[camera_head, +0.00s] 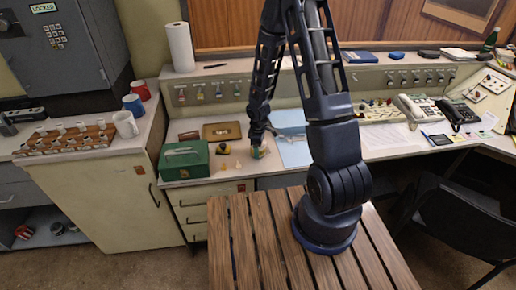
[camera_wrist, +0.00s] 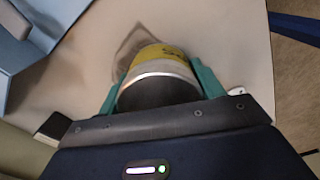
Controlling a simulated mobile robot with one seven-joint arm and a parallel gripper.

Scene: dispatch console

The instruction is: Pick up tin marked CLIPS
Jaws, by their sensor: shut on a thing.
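A tin (camera_wrist: 162,60) with a yellow label and a pale metal rim is between the teal fingers of my gripper (camera_wrist: 158,85) in the wrist view. A few dark letters show on the label, but I cannot read the whole word. My gripper is shut on the tin, one finger on each side. In the head view my gripper (camera_head: 259,150) is low at the counter, right of the green box, and mostly hides the tin. I cannot tell whether the tin touches the counter.
A green box (camera_head: 185,160) stands left of my gripper. A yellow and black round item (camera_head: 223,148) and a brown tray (camera_head: 222,131) lie between them. Telephones (camera_head: 420,108) stand farther right. The console panel (camera_head: 215,92) rises behind.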

